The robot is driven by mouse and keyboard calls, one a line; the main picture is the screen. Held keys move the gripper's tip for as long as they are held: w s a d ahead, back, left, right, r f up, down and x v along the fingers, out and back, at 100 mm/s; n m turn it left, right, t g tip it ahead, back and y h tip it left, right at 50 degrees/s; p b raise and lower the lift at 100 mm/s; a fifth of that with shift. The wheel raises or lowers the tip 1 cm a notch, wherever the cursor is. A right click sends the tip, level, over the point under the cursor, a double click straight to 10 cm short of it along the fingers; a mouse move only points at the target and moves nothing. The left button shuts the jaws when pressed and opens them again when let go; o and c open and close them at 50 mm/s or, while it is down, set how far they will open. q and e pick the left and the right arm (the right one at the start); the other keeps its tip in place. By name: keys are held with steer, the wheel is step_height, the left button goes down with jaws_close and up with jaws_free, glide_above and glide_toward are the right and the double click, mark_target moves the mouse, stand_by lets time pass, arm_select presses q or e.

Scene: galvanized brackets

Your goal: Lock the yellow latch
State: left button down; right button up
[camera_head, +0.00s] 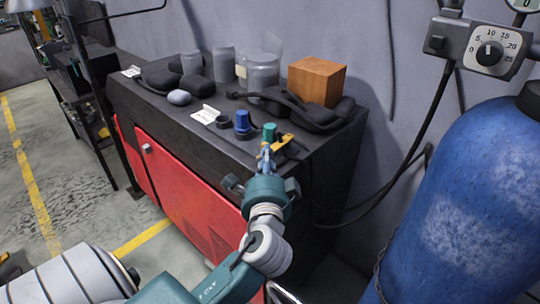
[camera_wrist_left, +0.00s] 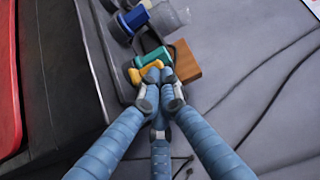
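The yellow latch (camera_head: 284,141) is at the front right of the dark cabinet top, close to a green piece (camera_head: 269,131). In the left wrist view the yellow latch (camera_wrist_left: 145,73) lies just beyond my fingertips, with the green piece (camera_wrist_left: 151,59) behind it. My left gripper (camera_head: 266,150) reaches in over the cabinet's front edge. Its fingers (camera_wrist_left: 159,74) are drawn together at the latch's near end. The fingertips overlap the latch in the picture, and I cannot tell whether they touch or grip it. My right gripper is not in view.
A blue knob (camera_head: 242,121), dark pouches (camera_head: 163,78), clear jars (camera_head: 262,70) and a wooden block (camera_head: 316,82) stand on the cabinet top (camera_head: 185,122). A large blue cylinder (camera_head: 470,200) stands at right, with a hose beside it. The floor at left is open.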

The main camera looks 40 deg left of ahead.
arm_select(q)
steer(key=v, duration=1.2)
